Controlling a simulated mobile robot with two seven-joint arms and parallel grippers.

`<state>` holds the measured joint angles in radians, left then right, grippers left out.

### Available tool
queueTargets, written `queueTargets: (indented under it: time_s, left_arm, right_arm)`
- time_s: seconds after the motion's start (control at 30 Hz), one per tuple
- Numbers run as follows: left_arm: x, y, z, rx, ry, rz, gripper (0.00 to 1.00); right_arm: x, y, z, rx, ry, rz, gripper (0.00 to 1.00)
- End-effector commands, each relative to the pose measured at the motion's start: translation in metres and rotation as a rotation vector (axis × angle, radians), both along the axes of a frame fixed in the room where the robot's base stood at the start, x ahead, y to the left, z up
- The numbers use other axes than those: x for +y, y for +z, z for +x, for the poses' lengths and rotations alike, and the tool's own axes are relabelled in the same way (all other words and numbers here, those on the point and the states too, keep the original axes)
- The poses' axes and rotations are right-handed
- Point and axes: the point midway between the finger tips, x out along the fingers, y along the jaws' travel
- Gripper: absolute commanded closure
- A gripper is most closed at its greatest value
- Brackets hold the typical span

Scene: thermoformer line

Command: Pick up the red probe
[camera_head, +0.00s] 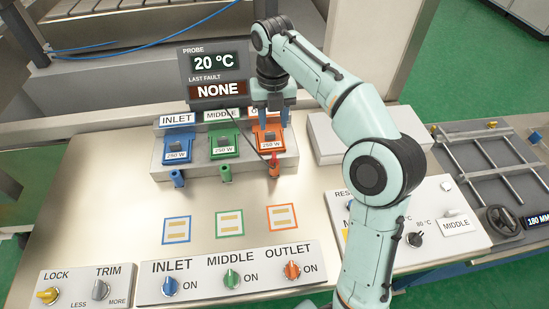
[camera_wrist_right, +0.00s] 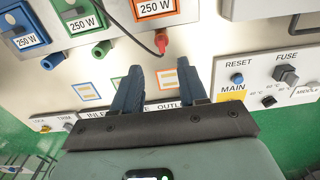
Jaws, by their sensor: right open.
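The red probe (camera_head: 274,160) sits at the front of the orange outlet module, at or in its short orange tube; I cannot tell how deep. A thin dark cable runs from it up toward the display. In the right wrist view the red probe (camera_wrist_right: 162,40) lies ahead of the gap between my fingers. My right gripper (camera_head: 271,118) hangs over the orange module (camera_head: 269,136), partly covering its label. Its two blue fingers are apart, with nothing between them in the right wrist view (camera_wrist_right: 162,72). My left gripper is in neither view.
Blue (camera_head: 178,149) and green (camera_head: 224,144) modules stand left of the orange one, each with a front tube. The display (camera_head: 214,75) stands behind. Switch boxes line the front edge (camera_head: 230,279) and right side (camera_head: 440,225). The panel between holds only flat coloured squares.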

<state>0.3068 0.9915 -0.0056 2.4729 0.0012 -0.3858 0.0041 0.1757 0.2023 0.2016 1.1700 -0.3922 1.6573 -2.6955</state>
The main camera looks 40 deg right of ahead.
Motion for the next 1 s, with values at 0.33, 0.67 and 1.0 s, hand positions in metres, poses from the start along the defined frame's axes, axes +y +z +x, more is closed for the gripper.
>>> queueTargets:
  time_s: [0.33, 0.67, 1.0]
  left_arm:
    - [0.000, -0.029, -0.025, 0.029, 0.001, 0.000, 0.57]
    - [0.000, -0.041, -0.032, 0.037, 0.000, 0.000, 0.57]
    - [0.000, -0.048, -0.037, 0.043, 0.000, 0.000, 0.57]
  right_arm:
    - [0.000, -0.068, -0.003, 0.008, -0.001, 0.000, 0.57]
    - [0.002, -0.098, -0.007, 0.007, -0.001, 0.000, 0.57]
    - [0.004, -0.128, -0.008, 0.004, -0.002, 0.001, 0.57]
